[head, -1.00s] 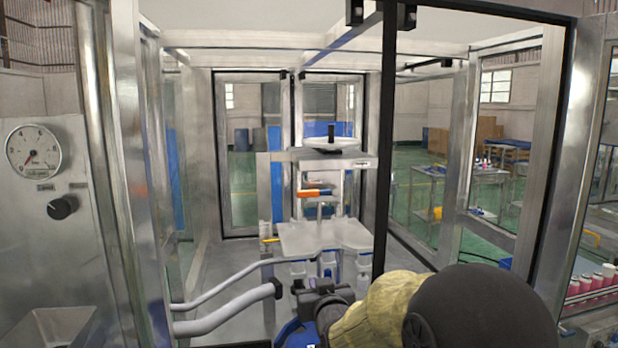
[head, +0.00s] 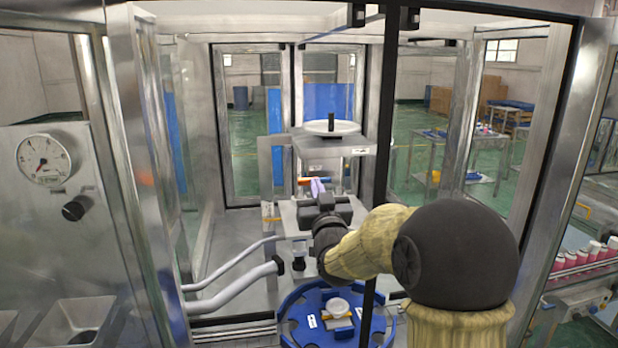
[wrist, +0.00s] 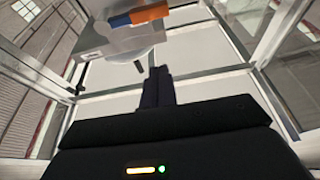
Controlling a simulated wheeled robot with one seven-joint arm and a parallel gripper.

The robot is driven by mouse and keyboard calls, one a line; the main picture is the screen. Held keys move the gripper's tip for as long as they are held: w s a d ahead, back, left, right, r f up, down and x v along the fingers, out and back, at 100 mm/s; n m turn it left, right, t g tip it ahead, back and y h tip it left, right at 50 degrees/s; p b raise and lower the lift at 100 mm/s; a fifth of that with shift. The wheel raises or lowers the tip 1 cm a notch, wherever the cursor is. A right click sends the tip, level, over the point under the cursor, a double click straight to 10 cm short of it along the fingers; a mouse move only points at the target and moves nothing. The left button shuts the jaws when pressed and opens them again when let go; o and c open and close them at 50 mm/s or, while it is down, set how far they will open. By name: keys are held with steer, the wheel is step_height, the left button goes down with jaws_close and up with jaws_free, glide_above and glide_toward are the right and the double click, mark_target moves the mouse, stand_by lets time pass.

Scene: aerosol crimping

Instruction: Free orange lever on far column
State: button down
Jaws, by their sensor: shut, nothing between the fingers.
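The orange lever (wrist: 150,13), with a blue section beside it, shows at the top of the wrist view, next to a grey metal block. In the head view only a small orange bit (head: 303,181) shows, beside my fingertips. The metal column (head: 274,165) stands at the back of the machine, with a plate and white handwheel (head: 331,128) on top. My gripper (wrist: 157,86) is shut and empty, its dark fingers together. In the wrist view the lever lies above the fingertips with a gap in the picture; contact cannot be told. The wrist hides much of the machine in the head view.
A dark upright frame post (head: 380,150) stands beside my arm, with metal-framed panels around the cell. Two grey hoses (head: 235,285) run at the lower left. A blue round turntable (head: 295,318) lies below my arm. Pink cans (head: 590,256) stand at the far right.

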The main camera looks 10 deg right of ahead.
steer(key=w+p, duration=0.8)
steer(key=shift+w+r, duration=0.2)
steer(key=shift+w, duration=0.2)
steer(key=shift+s+f+p, duration=0.1)
steer(key=shift+f+p, duration=0.2)
steer(key=shift+f, duration=0.5)
steer(key=shift+f+b, duration=0.2)
steer(key=shift+b, duration=0.35)
